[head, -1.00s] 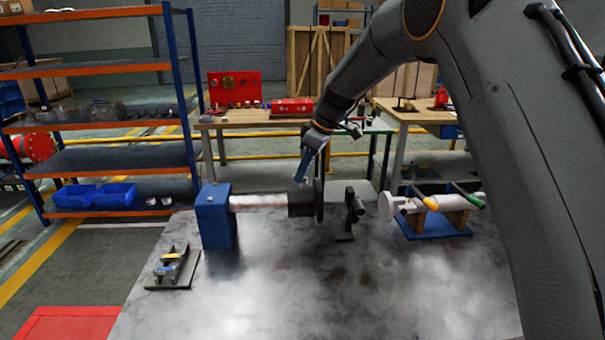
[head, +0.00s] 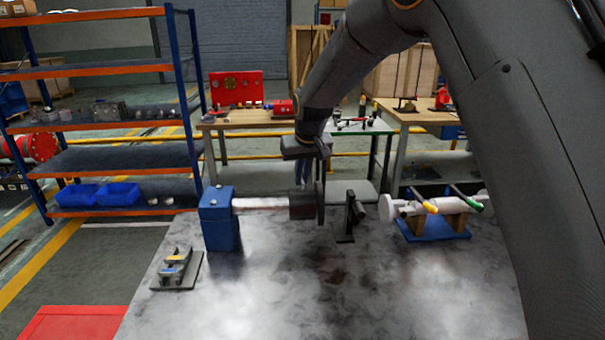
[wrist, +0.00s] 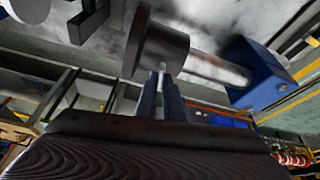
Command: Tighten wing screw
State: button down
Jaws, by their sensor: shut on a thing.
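A shaft runs from a blue block (head: 219,230) to a dark round hub with a wider disc (head: 320,203) on the steel table. The wrist view shows the hub (wrist: 165,48), disc and shaft close in front of my gripper. My gripper (wrist: 161,78) is shut on a small pale piece at the hub's near side, which looks like the wing screw (wrist: 161,66). Its wings are mostly hidden between the fingers, so I cannot tell their angle.
A black stand (head: 346,222) is just right of the disc. Further right, a white cylinder with yellow and green handles (head: 436,205) rests on a blue base. A small grey fixture (head: 176,268) lies front left. The table's front middle is clear.

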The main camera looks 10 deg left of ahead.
jog(key=m, duration=0.2)
jog(key=m+h+b, duration=0.1)
jog(key=m+h, duration=0.1)
jog(key=m, duration=0.1)
jog(key=shift+a+m+t+b, duration=0.3)
jog(key=shift+b, duration=0.05)
jog(key=m+h+b, duration=0.1)
jog(key=m, duration=0.1)
jog(key=m+h+b, duration=0.1)
jog(key=m, duration=0.2)
jog(key=shift+w+a+m+b, duration=0.1)
jog(key=shift+m+b, duration=0.2)
jog(key=shift+b, duration=0.1)
jog(key=shift+r, duration=0.1)
jog(key=c, duration=1.9)
grip_release()
jog(key=shift+o, duration=0.2)
jog(key=b+v, duration=0.2)
jog(key=v, duration=0.5)
jog(key=shift+a+r, duration=0.15)
jog(key=shift+r, duration=0.25)
